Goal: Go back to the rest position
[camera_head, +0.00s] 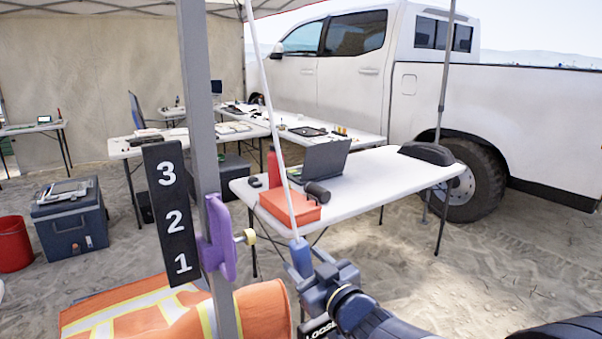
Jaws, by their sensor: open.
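My gripper (309,263) is at the lower middle of the head view, at the end of my dark blue arm, which reaches in from the bottom right. A black panel numbered 3, 2, 1 (170,212) is beside the post.
A white table (385,190) with a laptop (325,158) and red case (290,206) stands behind my gripper. An orange vest (250,310) lies low left. A pickup truck (400,70) stands behind. Open sand lies right.

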